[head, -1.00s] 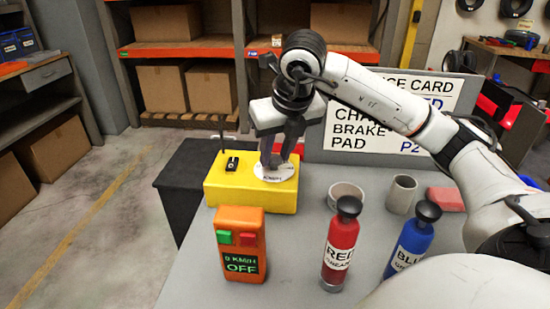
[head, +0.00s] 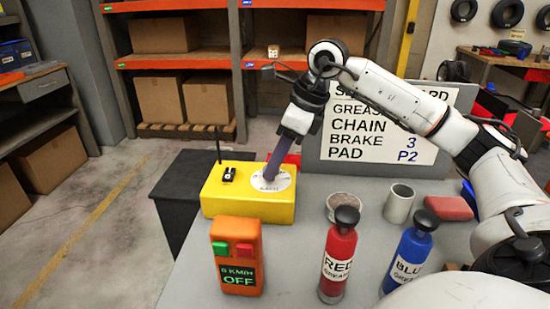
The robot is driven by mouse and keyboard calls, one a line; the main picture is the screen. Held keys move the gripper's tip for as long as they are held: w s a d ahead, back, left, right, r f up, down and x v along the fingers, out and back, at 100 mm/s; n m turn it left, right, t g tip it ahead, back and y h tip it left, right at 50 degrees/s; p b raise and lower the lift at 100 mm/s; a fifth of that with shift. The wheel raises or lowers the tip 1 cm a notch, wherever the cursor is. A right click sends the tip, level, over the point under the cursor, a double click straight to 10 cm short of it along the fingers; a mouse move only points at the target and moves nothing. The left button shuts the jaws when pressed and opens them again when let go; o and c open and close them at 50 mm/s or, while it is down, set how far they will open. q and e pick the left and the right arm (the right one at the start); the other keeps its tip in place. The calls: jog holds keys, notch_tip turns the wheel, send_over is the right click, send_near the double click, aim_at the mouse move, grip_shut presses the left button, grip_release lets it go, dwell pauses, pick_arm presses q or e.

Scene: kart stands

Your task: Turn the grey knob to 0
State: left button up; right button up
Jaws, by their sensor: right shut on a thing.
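A yellow box (head: 225,202) stands on the grey table with a round white dial plate (head: 283,185) on its top. My right gripper (head: 269,177) comes down onto the dial, tilted and seen nearly edge-on. It is shut on the grey knob at the dial's middle, and its fingers hide the knob. The dial's markings are too small to read, so I cannot tell the knob's setting. My left gripper is not in view.
An orange handset (head: 237,284) with green and red buttons reads about "6 KM/H OFF". A red bottle (head: 338,262), a blue bottle (head: 408,258), a bowl (head: 345,202), a cup (head: 399,204) and a red block (head: 449,208) stand right. A sign (head: 389,135) stands behind.

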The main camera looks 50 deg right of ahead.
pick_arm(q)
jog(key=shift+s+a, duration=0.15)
pick_arm(e)
jog(key=shift+d+n+y, duration=0.1)
jog(key=shift+n+y, duration=0.2)
jog(key=shift+n, duration=0.4)
pick_arm(q)
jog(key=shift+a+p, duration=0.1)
jog(key=shift+p, duration=0.2)
pick_arm(e)
jog(key=o, duration=1)
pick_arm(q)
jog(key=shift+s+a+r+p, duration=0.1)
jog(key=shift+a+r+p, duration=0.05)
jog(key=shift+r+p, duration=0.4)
pick_arm(e)
jog(key=v, duration=1)
jog(key=shift+w+r, duration=0.2)
jog(key=shift+r, duration=0.05)
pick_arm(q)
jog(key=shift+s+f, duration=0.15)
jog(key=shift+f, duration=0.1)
pick_arm(e)
jog(key=shift+g, duration=0.3)
